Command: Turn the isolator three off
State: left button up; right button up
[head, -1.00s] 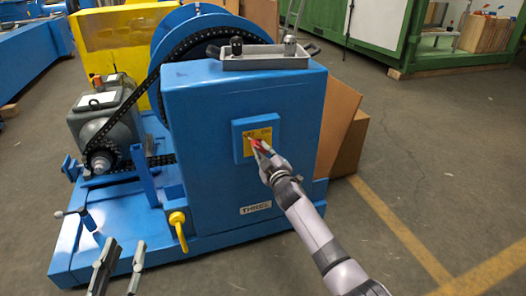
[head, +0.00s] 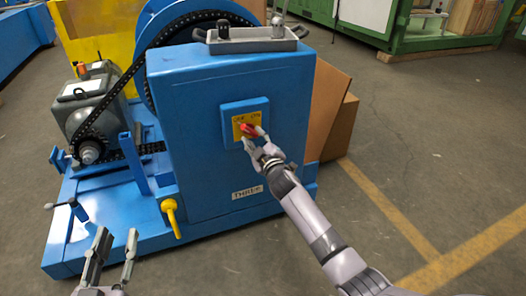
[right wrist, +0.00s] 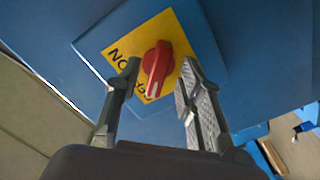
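The isolator is a red rotary knob (head: 248,130) on a yellow plate (head: 259,121) marked OFF and ON, in a blue box on the blue cabinet (head: 232,95). The cabinet carries the label THREE (head: 247,192). In the right wrist view the knob (right wrist: 157,64) has a white mark at its lower end, close to the partly hidden OFF lettering. My right gripper (head: 252,138) is open at the knob. Its fingers (right wrist: 157,92) stand on either side of the knob, with visible gaps. My left gripper (head: 116,243) is open and empty at the lower left.
A tray (head: 252,42) with handles sits on the cabinet top. A chain (head: 122,88) runs from the large blue wheel to the grey motor (head: 88,105). A yellow handle (head: 171,216) sticks out low on the cabinet.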

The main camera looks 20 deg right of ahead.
jog(key=s, duration=1)
jog(key=shift+d, duration=0.15)
